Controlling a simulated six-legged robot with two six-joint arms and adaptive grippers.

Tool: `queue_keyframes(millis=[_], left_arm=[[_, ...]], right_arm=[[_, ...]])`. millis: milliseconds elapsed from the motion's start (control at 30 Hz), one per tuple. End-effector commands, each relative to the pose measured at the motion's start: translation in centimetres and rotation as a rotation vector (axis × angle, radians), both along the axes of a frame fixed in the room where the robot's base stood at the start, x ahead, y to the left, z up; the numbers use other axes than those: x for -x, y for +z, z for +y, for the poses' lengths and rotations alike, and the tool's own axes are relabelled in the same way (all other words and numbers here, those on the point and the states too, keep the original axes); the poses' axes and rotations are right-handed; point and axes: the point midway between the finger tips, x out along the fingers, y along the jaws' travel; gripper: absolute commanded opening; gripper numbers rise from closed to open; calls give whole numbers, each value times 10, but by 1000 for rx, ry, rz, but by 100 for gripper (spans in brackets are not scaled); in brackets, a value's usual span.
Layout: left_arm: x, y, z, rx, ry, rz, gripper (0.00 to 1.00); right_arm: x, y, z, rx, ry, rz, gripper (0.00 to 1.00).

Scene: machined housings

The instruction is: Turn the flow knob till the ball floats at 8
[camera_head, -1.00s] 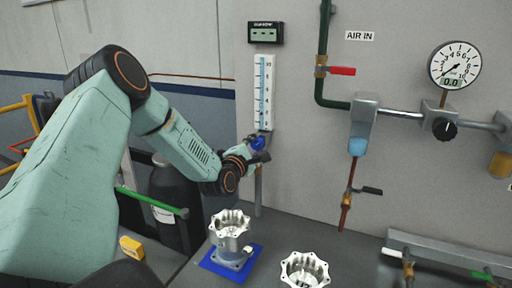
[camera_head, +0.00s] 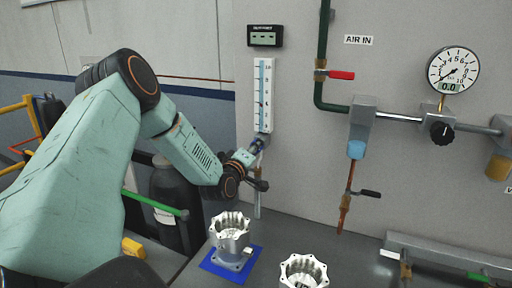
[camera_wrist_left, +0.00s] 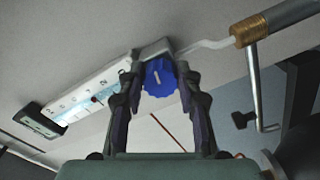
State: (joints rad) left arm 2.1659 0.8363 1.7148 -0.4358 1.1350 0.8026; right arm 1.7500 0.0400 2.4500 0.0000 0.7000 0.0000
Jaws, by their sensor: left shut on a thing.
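The flowmeter (camera_head: 264,95) is a white upright scale with a blue tube on the grey wall. Its blue flow knob (camera_wrist_left: 160,78) sits at its lower end, with a white mark on its face. My left gripper (camera_wrist_left: 160,90) is shut on the knob, one finger on each side of it. In the head view the left gripper (camera_head: 257,146) reaches the bottom of the flowmeter from the left and hides most of the knob. My right gripper is not in view.
A small dark display (camera_head: 264,36) hangs above the flowmeter. A red-handled valve (camera_head: 340,75), a round gauge (camera_head: 453,70) reading 0.0 and a black knob (camera_head: 441,131) are to the right. Two metal housings stand on the bench below, one on a blue mat (camera_head: 218,268).

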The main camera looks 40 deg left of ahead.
Motion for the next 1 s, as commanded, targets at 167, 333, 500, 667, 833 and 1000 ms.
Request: queue_keyframes(millis=[167, 333, 500, 667, 833, 1000], left_arm=[[0, 3, 2, -163, 2, 47, 3], [0, 3, 2, -318, 2, 97, 3], [-1, 3, 2, -471, 2, 144, 3], [0, 3, 3, -616, 3, 191, 3], [0, 4, 3, -771, 3, 237, 3], [0, 4, 4, -925, 4, 287, 3]], right_arm=[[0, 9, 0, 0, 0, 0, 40], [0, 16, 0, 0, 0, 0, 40], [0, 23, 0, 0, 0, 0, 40], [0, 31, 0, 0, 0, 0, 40], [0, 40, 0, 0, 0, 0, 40], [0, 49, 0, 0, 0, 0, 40]])
